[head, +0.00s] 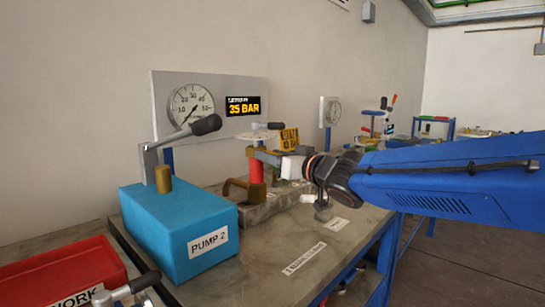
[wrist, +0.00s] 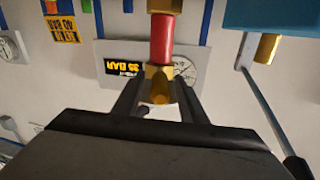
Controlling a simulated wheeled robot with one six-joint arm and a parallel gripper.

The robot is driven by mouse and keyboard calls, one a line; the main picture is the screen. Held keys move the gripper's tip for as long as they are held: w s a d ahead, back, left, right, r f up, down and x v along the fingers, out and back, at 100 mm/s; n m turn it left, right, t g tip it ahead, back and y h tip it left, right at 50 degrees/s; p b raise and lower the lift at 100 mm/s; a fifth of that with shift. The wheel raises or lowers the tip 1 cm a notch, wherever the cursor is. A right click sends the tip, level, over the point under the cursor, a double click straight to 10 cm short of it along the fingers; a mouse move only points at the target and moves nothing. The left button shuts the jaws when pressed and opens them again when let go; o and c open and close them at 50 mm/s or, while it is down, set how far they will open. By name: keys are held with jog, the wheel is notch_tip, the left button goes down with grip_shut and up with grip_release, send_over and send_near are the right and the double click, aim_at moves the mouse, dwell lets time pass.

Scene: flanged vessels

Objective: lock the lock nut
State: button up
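A red cylinder (head: 257,172) stands on the bench beyond the blue pump box; in the wrist view the red cylinder (wrist: 161,40) has brass at both ends. A brass nut-like collar (wrist: 158,72) sits at its end nearest my gripper, with a rounded brass stub (wrist: 160,92) in front. My gripper (wrist: 158,84) has one dark finger on each side of this brass part. The fingers look apart from it, with narrow gaps. In the head view my gripper (head: 258,153) is at the cylinder's upper end, hiding part of it.
A blue box marked PUMP 2 (head: 190,235) with a black-knobbed lever (head: 205,125) stands on the left. A gauge (head: 191,103) and a display reading 35 BAR (head: 242,106) are on the panel behind. A red tray (head: 60,275) is at front left. The bench front (head: 300,245) is mostly clear.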

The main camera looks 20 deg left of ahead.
grip_shut()
jog(key=shift+w+d+g, duration=0.1)
jog(key=shift+w+g, duration=0.05)
jog(key=shift+g, duration=0.15)
jog(key=w+n+g, duration=0.7)
jog(key=n+g, duration=0.4)
jog(key=g, duration=0.6)
jog(key=shift+w+n+y, duration=0.25)
jog(key=shift+n+y, duration=0.05)
jog(key=shift+n, duration=0.1)
jog(key=shift+d+r+g, duration=0.1)
jog(key=shift+g, duration=0.3)
